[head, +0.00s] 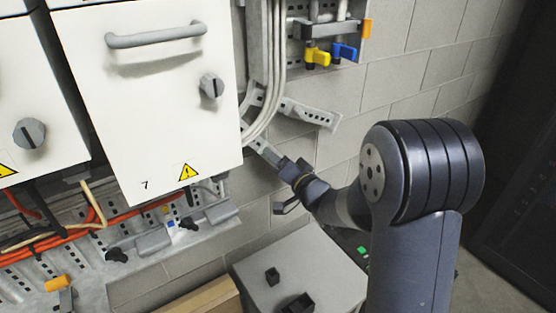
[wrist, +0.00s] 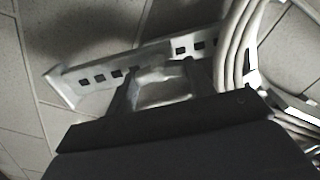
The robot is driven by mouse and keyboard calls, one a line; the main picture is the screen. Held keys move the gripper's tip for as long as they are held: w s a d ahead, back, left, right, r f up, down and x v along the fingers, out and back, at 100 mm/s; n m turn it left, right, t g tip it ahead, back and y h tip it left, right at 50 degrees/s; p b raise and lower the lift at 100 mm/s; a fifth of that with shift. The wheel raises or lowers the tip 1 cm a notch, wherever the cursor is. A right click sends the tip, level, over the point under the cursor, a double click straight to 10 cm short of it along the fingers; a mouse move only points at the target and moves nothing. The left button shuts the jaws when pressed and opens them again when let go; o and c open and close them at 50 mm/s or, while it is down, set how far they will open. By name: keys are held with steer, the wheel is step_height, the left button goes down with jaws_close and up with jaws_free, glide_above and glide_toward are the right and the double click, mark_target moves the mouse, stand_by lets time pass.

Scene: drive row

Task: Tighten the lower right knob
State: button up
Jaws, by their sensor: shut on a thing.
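My gripper (head: 265,151) reaches up and left beside the lower right corner of the white cabinet door marked 7 (head: 150,90). In the wrist view its two fingers (wrist: 160,78) are shut on a pale grey thing (wrist: 162,88); its outline is blurred, and I cannot tell whether it is a knob. A grey round knob (head: 211,86) is on the right side of door 7, apart from my gripper. Another grey knob (head: 29,133) is on the left cabinet. Small black knobs (head: 187,223) (head: 117,255) are on the rail below the doors.
A slotted metal bracket (wrist: 110,76) lies behind the fingers, with pale cables (wrist: 238,50) close on the right. Yellow (head: 317,57) and blue (head: 344,51) levers are above. A grey box top (head: 315,262) with black blocks stands below. Orange cables (head: 40,240) run left.

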steer(key=o, duration=1)
steer(key=b+v, duration=0.1)
steer(key=v, duration=1)
steer(key=shift+w, duration=0.1)
steer(key=shift+w, duration=0.1)
steer(key=p+x, duration=0.1)
steer(key=x, duration=0.9)
steer(key=shift+w+a, duration=0.2)
steer(key=shift+a, duration=0.1)
